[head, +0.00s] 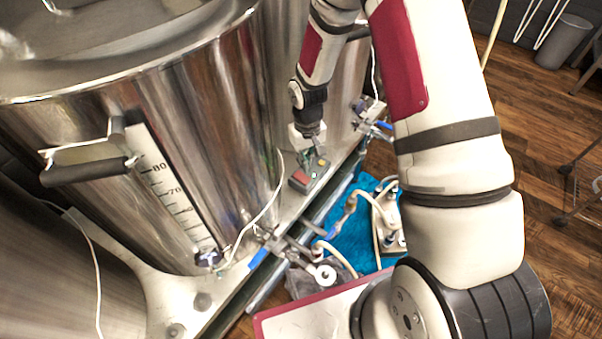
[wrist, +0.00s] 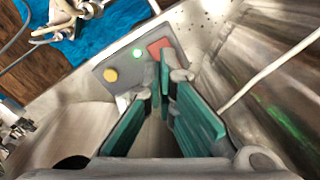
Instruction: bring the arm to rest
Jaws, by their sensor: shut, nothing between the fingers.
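My arm reaches from the lower right over the top of the head view and bends down to my gripper (head: 311,152). The gripper points down between the steel kettles, close above a grey control box (head: 312,180). In the wrist view my gripper's green-padded fingers (wrist: 160,85) are shut with nothing held. The control box (wrist: 122,72) lies just beyond the fingertips, with a yellow button, a lit green button and a red switch. The fingertips overlap the box's edge in this view. I cannot tell whether they touch it.
A large steel kettle (head: 200,130) with a handle and level scale stands close left of the gripper. Valves and hoses (head: 350,215) sit in front, above a blue mat (head: 345,240). A white cable (head: 270,205) hangs along the kettle. Wooden floor (head: 545,130) is open at right.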

